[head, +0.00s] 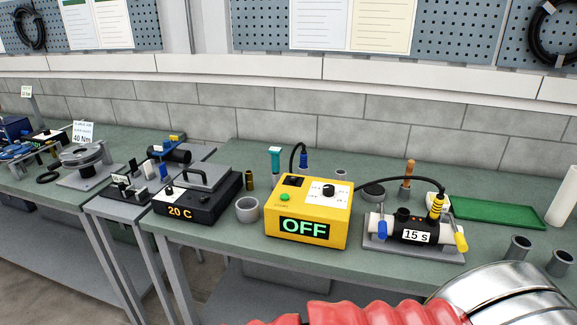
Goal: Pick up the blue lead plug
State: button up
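The blue lead plug (304,160) stands upright behind the yellow control box (306,214). A short black cable loops up from behind the box to the top of the plug. The box hides the lower end of the plug, so I cannot tell what it stands in. The box display reads OFF. A yellow lead plug (437,206) on a second black cable stands on the black fitting (412,226) labelled 15 s. My gripper is not in view; parts of my arm show along the bottom edge.
On the green bench, a teal-topped tool (275,160) stands left of the plug, and a wooden-handled tool (407,172) stands to the right. A grey cup (247,209) and a black 20 C unit (198,196) are left of the box. A green tray (495,214) lies right.

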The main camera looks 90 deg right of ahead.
aim_at(304, 156)
jog(key=u, duration=0.05)
jog(key=i, duration=1.1)
jog(key=z, duration=3)
jog(key=i, duration=0.4)
jog(key=z, duration=0.05)
